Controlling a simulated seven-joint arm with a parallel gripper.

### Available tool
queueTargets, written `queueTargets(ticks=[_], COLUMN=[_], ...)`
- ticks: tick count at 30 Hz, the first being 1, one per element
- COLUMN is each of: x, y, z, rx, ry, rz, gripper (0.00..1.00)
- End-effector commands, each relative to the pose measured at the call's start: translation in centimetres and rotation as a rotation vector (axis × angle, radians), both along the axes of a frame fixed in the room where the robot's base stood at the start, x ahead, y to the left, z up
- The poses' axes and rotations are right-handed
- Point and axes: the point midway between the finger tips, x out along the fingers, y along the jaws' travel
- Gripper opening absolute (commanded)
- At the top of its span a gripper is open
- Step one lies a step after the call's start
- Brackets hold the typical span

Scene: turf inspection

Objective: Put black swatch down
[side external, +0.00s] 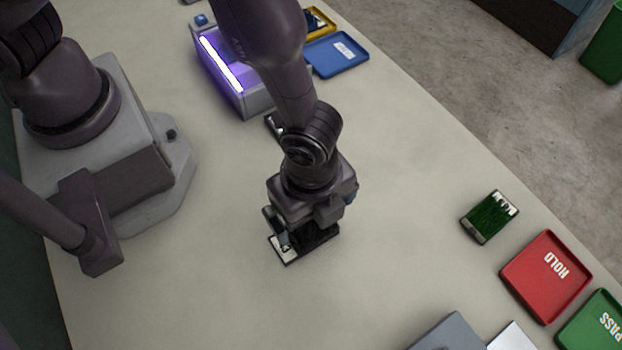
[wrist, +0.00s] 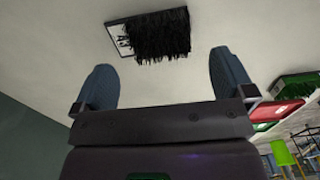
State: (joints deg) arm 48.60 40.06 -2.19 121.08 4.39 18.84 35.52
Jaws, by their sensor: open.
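The black swatch (side external: 320,238), a dark tuft of turf on a small plate with a white label part, lies flat on the table under my gripper. In the wrist view the black swatch (wrist: 160,35) shows whole, just beyond the fingertips. My gripper (side external: 297,229) points down over it, and the wrist partly hides the swatch in the side view. In the wrist view my gripper (wrist: 163,72) is open, its two blue-grey fingers wide apart with nothing between them.
A green swatch (side external: 488,217) lies to the right, near the red HOLD tray (side external: 545,285) and green PASS tray (side external: 600,325). A glowing violet lamp box (side external: 258,101) and blue tray (side external: 328,66) stand at the back. The table around the black swatch is clear.

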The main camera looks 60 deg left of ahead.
Motion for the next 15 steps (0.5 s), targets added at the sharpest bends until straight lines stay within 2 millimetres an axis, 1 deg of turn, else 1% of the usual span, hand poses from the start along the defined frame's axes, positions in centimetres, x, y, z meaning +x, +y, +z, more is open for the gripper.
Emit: queueTargets(ticks=[1,6,10,15], x=[0.1,0.0,0.0,0.0], y=[0.0,0.0,0.0,0.1], z=[1.3,4.6,6.4,7.4], rx=[-0.005,-0.004,-0.003,0.0], ry=[-0.004,-0.003,-0.002,0.0], rz=[0.001,0.001,0.001,0.0], gripper=[1.0,1.0,1.0,1.0])
